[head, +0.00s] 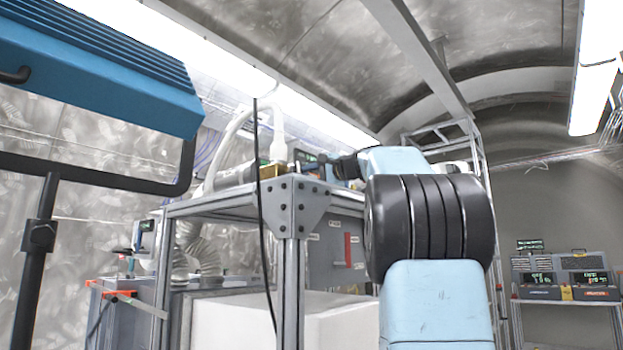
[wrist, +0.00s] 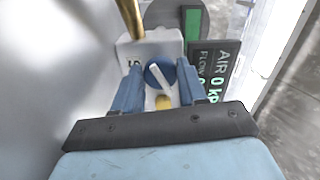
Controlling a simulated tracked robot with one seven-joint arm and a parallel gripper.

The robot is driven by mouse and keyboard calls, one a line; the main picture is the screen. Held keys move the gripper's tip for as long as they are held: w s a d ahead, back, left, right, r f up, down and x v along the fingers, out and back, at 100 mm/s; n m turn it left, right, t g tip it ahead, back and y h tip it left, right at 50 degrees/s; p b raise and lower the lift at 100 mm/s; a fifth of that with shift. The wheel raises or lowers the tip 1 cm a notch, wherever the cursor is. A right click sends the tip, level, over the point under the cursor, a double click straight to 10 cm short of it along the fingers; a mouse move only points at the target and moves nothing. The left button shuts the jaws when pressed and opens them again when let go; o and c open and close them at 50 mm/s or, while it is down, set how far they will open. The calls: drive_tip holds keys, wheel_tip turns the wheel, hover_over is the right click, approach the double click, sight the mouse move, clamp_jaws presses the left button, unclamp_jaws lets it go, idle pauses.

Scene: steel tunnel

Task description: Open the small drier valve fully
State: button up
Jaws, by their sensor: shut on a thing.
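The small drier valve (wrist: 152,73) shows in the wrist view as a round blue knob with a white bar handle, set on a white body. The bar lies at a slant, its upper end toward the left. My gripper (wrist: 159,64) has one blue finger on each side of the knob and is shut on it. Exactly where the fingers touch is hard to tell. A yellow piece (wrist: 163,102) shows just below the knob, between the fingers. In the head view my arm reaches over the bench top, and the valve cannot be made out.
A dark display (wrist: 212,75) reading AIR and FLOW stands right of the valve. A brass pipe (wrist: 132,18) rises behind it at upper left. In the head view, a metal frame bench (head: 290,212) carries equipment, and a blue lamp housing (head: 110,70) hangs at left.

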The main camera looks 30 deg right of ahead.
drive_tip(key=shift+w+f, duration=0.1)
drive_tip(key=shift+f, duration=0.15)
drive_tip(key=o, duration=0.9)
drive_tip(key=shift+o, duration=0.8)
drive_tip(key=shift+r, duration=0.15)
drive_tip(key=v, duration=1.3)
drive_tip(key=shift+s+d, duration=0.15)
drive_tip(key=shift+s, duration=0.2)
